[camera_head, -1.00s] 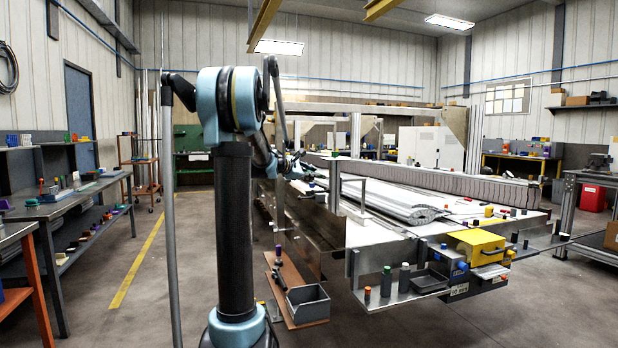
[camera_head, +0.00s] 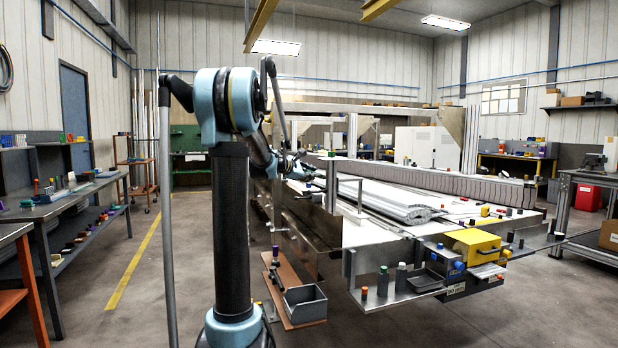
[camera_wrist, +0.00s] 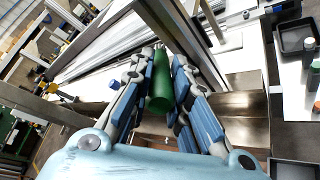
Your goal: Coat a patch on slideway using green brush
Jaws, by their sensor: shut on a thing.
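The green brush (camera_wrist: 160,88) is between the two blue-padded fingers of my gripper (camera_wrist: 176,62) in the wrist view. My gripper is shut on its green handle. The far end of the brush is hard to make out, and I cannot tell if it touches anything. In the head view my gripper (camera_head: 306,172) is small and dark over the near left side of the long conveyor frame (camera_head: 360,262). I cannot tell for sure which metal strip is the slideway; long pale rails (camera_wrist: 100,62) run past the fingers in the wrist view.
An upright metal post (camera_head: 332,185) stands close to my gripper. A yellow box (camera_head: 472,243), bottles and a dark tray (camera_head: 421,281) sit at the frame's near end. A grey bin (camera_head: 304,303) stands on a low brown shelf.

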